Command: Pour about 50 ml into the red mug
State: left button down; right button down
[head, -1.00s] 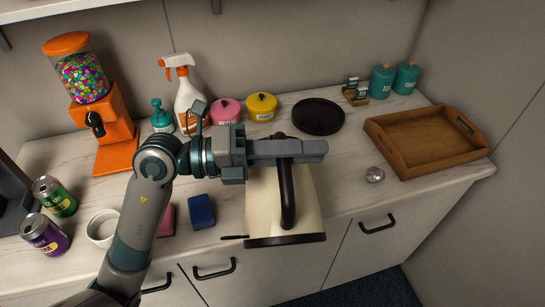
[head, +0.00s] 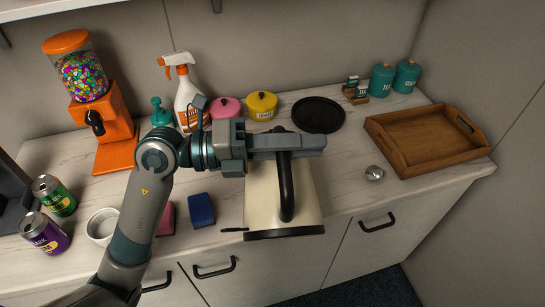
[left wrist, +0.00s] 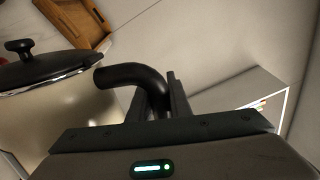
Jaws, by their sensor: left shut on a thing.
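My left gripper (head: 287,144) is shut on the black handle of a cream kettle (head: 260,196) with a dark base, at the front of the counter. The gripper hides its upper part in the head view. The left wrist view shows the handle (left wrist: 130,76) between the fingers and the kettle's dark lid (left wrist: 45,67). I cannot tell whether the kettle is clear of the counter. No red mug can be made out in the head view. A small reddish thing (left wrist: 16,46) shows at the left edge of the wrist view, too little to identify. My right gripper is out of view.
A white cup (head: 101,229), two cans (head: 55,197) and a blue sponge (head: 201,209) are at left. Behind stand a spray bottle (head: 186,95), pink (head: 226,109) and yellow (head: 262,107) tins and a black plate (head: 318,115). A wooden tray (head: 402,153) is at right, near a metal knob (head: 374,173).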

aim_at(305, 193)
pick_arm(q)
jog(key=shift+r, duration=0.2)
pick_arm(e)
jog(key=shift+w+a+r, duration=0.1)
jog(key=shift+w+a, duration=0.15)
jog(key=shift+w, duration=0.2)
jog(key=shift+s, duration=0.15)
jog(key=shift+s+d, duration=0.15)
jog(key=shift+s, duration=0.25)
pick_arm(q)
jog(key=shift+w+r, duration=0.1)
jog(key=shift+w, duration=0.05)
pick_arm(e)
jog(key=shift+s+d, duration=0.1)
